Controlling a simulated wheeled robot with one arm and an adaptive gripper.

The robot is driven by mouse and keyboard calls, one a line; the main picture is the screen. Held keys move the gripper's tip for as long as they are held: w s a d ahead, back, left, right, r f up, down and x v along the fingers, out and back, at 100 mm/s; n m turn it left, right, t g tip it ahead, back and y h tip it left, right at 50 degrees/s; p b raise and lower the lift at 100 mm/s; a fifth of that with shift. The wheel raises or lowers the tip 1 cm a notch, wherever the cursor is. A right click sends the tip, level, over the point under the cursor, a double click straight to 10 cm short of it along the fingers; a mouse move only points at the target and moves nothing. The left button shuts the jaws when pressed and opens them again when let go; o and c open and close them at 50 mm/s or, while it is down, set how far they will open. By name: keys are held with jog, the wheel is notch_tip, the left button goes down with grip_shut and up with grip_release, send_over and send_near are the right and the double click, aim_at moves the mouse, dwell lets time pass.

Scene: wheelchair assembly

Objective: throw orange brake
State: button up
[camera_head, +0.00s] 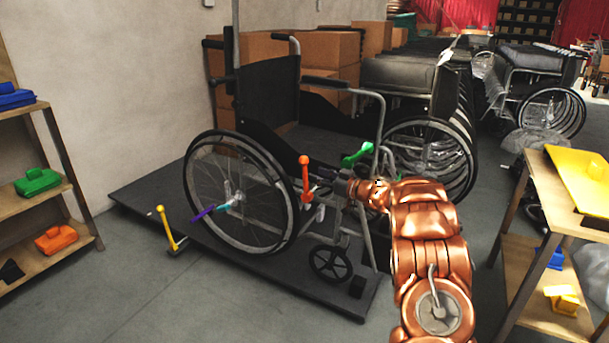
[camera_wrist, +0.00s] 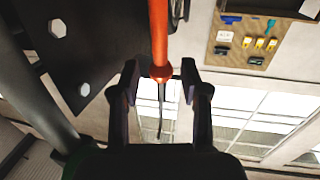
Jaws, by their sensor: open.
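The orange brake (camera_head: 305,180) is a short upright lever with a round knob at its top, at the front edge of the wheelchair's near big wheel. In the wrist view the orange brake (camera_wrist: 159,35) comes down from the top edge, and its knobbed end appears between my fingertips. My gripper (camera_wrist: 160,78) is open, with one finger on each side of that end and a visible gap to each. In the head view my gripper (camera_head: 326,174) is small and dark, just right of the brake. The wheelchair (camera_head: 268,100) stands on a dark platform (camera_head: 140,196).
A green lever (camera_head: 357,154) is right of the orange one, near the chair's frame. Shelves stand left (camera_head: 50,201) and right (camera_head: 535,215). Floor at front left is clear.

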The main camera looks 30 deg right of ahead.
aim_at(304, 169)
jog(key=x, duration=0.2)
jog(key=b+x, duration=0.1)
jog(key=x, duration=0.1)
jog(key=shift+w+a+f+b, duration=0.1)
jog(key=shift+w+f+b, duration=0.1)
jog(key=shift+w+b, duration=0.15)
jog(key=shift+x, duration=0.9)
jog(key=shift+r, duration=0.2)
grip_shut()
